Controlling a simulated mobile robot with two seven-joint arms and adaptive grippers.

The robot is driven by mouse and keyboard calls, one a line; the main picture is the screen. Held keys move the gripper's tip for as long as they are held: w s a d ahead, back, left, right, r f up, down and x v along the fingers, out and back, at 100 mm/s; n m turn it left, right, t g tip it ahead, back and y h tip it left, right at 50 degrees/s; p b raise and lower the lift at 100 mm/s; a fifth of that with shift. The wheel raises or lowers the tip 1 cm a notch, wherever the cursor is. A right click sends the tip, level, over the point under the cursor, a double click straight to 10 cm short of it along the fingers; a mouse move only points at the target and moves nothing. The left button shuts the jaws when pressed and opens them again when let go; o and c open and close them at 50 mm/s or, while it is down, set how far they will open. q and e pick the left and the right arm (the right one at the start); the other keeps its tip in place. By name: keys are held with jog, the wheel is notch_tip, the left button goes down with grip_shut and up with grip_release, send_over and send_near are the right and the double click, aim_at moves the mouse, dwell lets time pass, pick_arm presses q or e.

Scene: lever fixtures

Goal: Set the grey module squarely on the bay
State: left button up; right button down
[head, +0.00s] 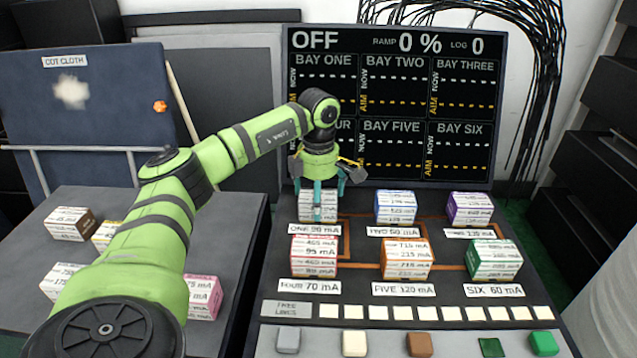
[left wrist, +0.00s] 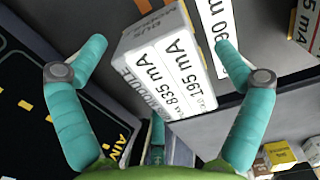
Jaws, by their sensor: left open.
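The grey module (head: 318,206) is a pale block with printed mA labels. In the head view it stands at bay one, behind the ONE 90 mA plate (head: 314,229). The left wrist view shows the module (left wrist: 163,62) between the teal fingers, its label reading 835 mA and 195 mA. My left gripper (head: 320,186) is over the module, open, with gaps beside it in the wrist view (left wrist: 161,62). The fingers hide part of the block in the head view. I cannot tell whether it sits squarely. My right gripper is not in view.
Other modules stand close by: blue (head: 395,207), purple (head: 469,208), red (head: 314,256), orange (head: 406,259) and green (head: 493,260). A dark display (head: 393,110) reading OFF and RAMP 0 % rises behind. A side table (head: 97,201) at left holds several blocks.

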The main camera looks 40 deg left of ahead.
pick_arm(q)
notch_tip(320, 180, up, 11)
jog(key=p, duration=0.2)
jog(key=shift+p, duration=0.4)
jog(key=shift+r, duration=0.4)
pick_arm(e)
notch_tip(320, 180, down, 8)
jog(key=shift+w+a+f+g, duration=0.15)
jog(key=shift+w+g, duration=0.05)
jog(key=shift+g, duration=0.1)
